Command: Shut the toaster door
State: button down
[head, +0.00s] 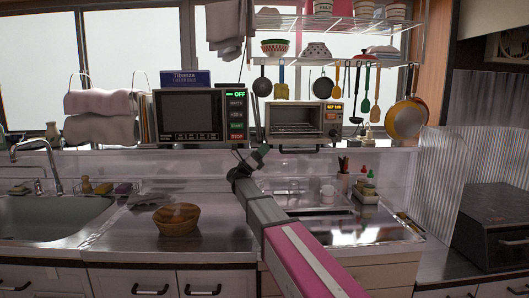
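The toaster (312,112) is a small cream oven on the ledge behind the counter, right of centre, with a lit display on its right side. Its front opening shows a rack inside. The toaster door (297,142) appears folded down, with its dark handle low at the front, below the toaster's body. My gripper (261,151) is at the end of my pink and grey arm, a little left of and below the door handle, and seems apart from it.
A microwave (188,117) stands left of the toaster. Utensils (281,90) hang from the shelf above it. A wooden bowl (177,219) sits on the counter, with a sink (50,218) at far left. A condiment tray (366,193) is at right.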

jog(key=w+r+n+t+y, duration=0.3)
jog(key=r+n+t, duration=0.2)
jog(key=r+n, duration=0.2)
jog(key=w+r+n+t+y, duration=0.4)
jog(key=r+n+t, duration=0.1)
jog(key=r, duration=0.4)
jog(key=shift+w+n, duration=0.25)
jog(key=shift+n, duration=0.65)
jog(key=shift+r, duration=0.1)
jog(key=shift+s, duration=0.1)
